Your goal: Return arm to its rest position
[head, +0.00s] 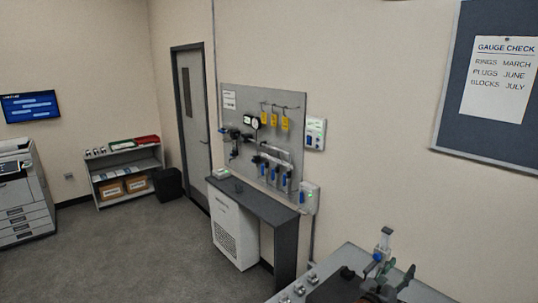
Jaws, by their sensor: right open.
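My right gripper (384,280) is at the bottom right of the head view, over a grey bench (345,257). Its dark fingers are spread apart, and I see nothing held between them. A small upright grey-green device with a blue part (385,243) shows just behind the gripper. I cannot tell whether the two touch. The rest of the right arm is cut off by the lower edge of the picture. My left gripper and arm are not in view.
Small metal pieces (299,289) lie along the bench's left edge. A narrow dark-topped counter (255,197) stands by the wall below a grey tool board (285,120). A low shelf (106,175) and a printer (22,200) stand further left. The carpet (150,250) between is clear.

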